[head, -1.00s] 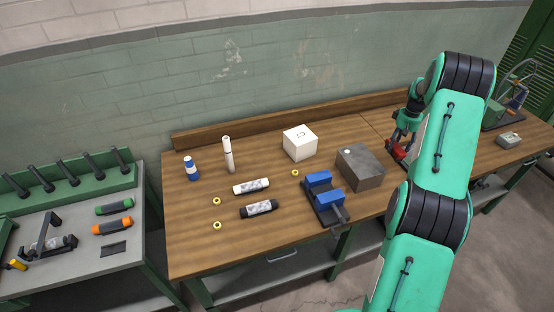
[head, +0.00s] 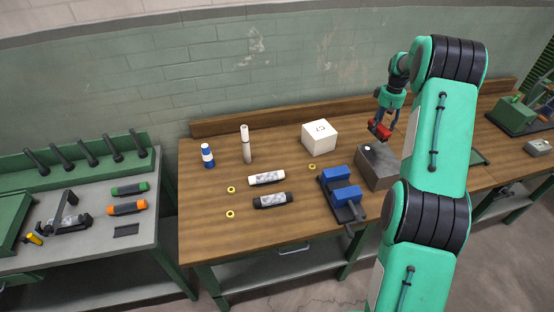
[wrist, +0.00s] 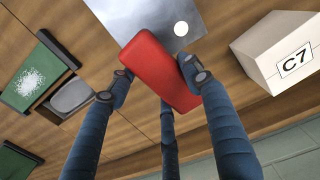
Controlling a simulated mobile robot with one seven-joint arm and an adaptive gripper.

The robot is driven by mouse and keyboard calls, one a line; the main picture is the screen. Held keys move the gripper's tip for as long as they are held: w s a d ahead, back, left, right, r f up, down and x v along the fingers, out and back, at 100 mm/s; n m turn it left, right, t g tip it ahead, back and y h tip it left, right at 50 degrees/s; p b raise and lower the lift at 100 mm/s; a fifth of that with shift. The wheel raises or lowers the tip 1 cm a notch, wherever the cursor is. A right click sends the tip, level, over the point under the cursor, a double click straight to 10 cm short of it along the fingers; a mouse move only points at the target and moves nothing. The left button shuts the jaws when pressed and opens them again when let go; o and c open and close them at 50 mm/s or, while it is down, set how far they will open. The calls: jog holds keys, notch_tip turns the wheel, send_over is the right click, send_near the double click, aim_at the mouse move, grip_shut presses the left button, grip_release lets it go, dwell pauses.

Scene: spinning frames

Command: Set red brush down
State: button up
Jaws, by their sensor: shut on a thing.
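The red brush (head: 379,130) is held in my gripper (head: 382,120), raised behind and just above the grey metal block (head: 378,172). In the wrist view the brush (wrist: 157,68) shows as a red rounded bar between the blue fingers of my gripper (wrist: 157,85). The fingers press on it from both sides. The grey block (wrist: 150,18) with its white round spot lies beyond the brush in that view. I cannot see bristles on the brush.
A white box marked C7 (head: 320,135) stands left of the grey block. A blue-jawed vise (head: 342,195) is at the bench's front. Bare wood (head: 210,240) shows at front left.

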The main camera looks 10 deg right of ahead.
jog(key=w+a+n+b, duration=0.1)
jog(key=w+a, duration=0.2)
jog(key=a, duration=0.3)
jog(key=w+a+n+b, duration=0.1)
jog(key=w+a, duration=0.2)
jog(key=a, duration=0.4)
jog(key=w+a+n+b, duration=0.1)
jog(key=w+a, duration=0.2)
jog(key=a, duration=0.3)
jog(key=shift+w+a+f, duration=0.1)
jog(key=shift+a, duration=0.25)
jog(key=w+a+n+b, duration=0.2)
jog(key=a, duration=1)
jog(key=w+a+n+b, duration=0.2)
jog(key=a, duration=1)
jog(key=shift+d+f, duration=0.2)
jog(key=shift+f, duration=2.15)
jog(key=shift+f, duration=0.1)
jog(key=shift+f, duration=3)
jog(key=shift+f, duration=0.1)
jog(key=shift+f+b, duration=0.55)
jog(key=shift+f, duration=1.25)
jog(key=shift+f, duration=0.15)
